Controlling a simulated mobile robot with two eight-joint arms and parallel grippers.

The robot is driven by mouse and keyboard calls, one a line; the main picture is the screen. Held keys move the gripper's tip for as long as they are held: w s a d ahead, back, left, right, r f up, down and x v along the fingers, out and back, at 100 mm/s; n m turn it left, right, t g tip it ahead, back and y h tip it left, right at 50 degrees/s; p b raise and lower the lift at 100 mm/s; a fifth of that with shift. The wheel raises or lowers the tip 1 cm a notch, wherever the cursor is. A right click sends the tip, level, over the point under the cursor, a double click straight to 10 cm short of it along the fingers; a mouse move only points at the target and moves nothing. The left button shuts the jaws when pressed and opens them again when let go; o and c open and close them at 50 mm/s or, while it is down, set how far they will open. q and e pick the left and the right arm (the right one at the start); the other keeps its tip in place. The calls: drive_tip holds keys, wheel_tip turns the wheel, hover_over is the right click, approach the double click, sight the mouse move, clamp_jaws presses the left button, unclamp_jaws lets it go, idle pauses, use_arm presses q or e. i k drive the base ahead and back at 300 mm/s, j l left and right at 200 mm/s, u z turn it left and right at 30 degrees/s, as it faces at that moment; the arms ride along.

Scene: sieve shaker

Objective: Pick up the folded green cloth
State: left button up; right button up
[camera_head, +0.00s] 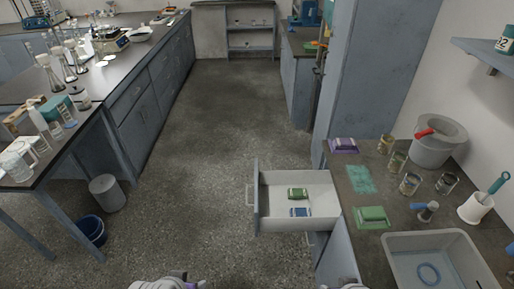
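A green folded cloth-like bundle (371,217) lies on the dark counter at the right, just behind the white basin. A smaller, darker green folded item (297,193) lies in the open drawer (268,222), behind a blue folded item (300,212). Which green one is the named cloth I cannot tell. My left gripper (172,283) shows only partly at the bottom edge, left of the drawer. My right gripper (350,286) barely shows at the bottom edge, below the counter's front. Both are well apart from the green items. Their fingers are too cut off to read.
A flat teal cloth or mat (361,179) and a purple folded item (344,145) lie farther back on the counter. Several jars, a grey bucket (438,143) and a white basin (389,248) stand around. The drawer juts into the aisle. The floor left of it is clear.

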sight(293, 194)
drive_tip(key=k+j+z, duration=0.1)
drive_tip(key=j+z, duration=0.3)
drive_tip(key=j, duration=0.7)
drive_tip(key=i+z, duration=0.1)
drive_tip(key=z, duration=0.45)
drive_tip(key=i+j+z, duration=0.25)
drive_tip(key=j+z, duration=0.25)
drive_tip(key=i+j+z, duration=0.2)
drive_tip(key=j, duration=0.3)
drive_tip(key=i+j, duration=0.1)
drive_tip(key=j, duration=0.4)
drive_tip(key=i+j+z, duration=0.15)
drive_tip(key=j, duration=0.4)
drive_tip(key=i+j, duration=0.1)
drive_tip(key=j, duration=0.4)
drive_tip(key=i+j+z, duration=0.15)
drive_tip(key=j, duration=0.4)
drive_tip(key=i+j, duration=0.55)
drive_tip(key=j, duration=0.15)
